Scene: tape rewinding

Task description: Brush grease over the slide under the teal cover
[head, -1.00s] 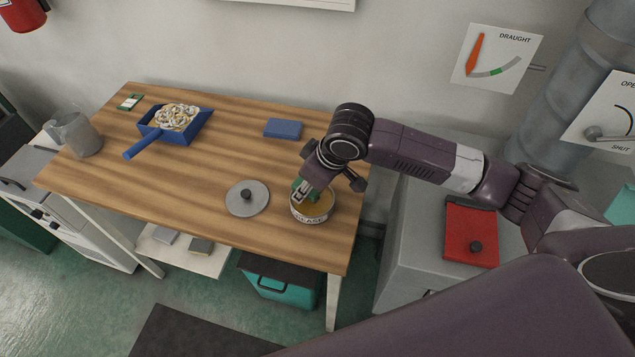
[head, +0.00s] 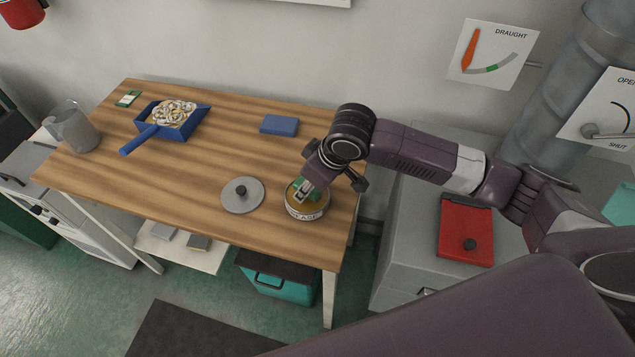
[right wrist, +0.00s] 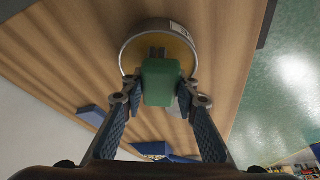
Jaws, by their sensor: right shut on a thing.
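My right gripper (head: 304,193) is over the open grease tin (head: 307,211) near the front right corner of the wooden table. In the right wrist view my right gripper (right wrist: 158,95) is shut on a green block-like handle (right wrist: 160,82), apparently the brush. Its lower end reaches into the round mouth of the tin (right wrist: 160,30); the bristles cannot be made out. A teal surface (head: 622,203), possibly the teal cover, is cut off at the right edge of the head view. No slide is visible. My left gripper is not in view.
A grey lid with a knob (head: 242,195) lies left of the tin. A blue dustpan (head: 172,122), a blue block (head: 280,125) and a jug (head: 72,127) stand farther off. A red cover (head: 466,232) is on the grey cabinet. A teal box (head: 282,288) is under the table.

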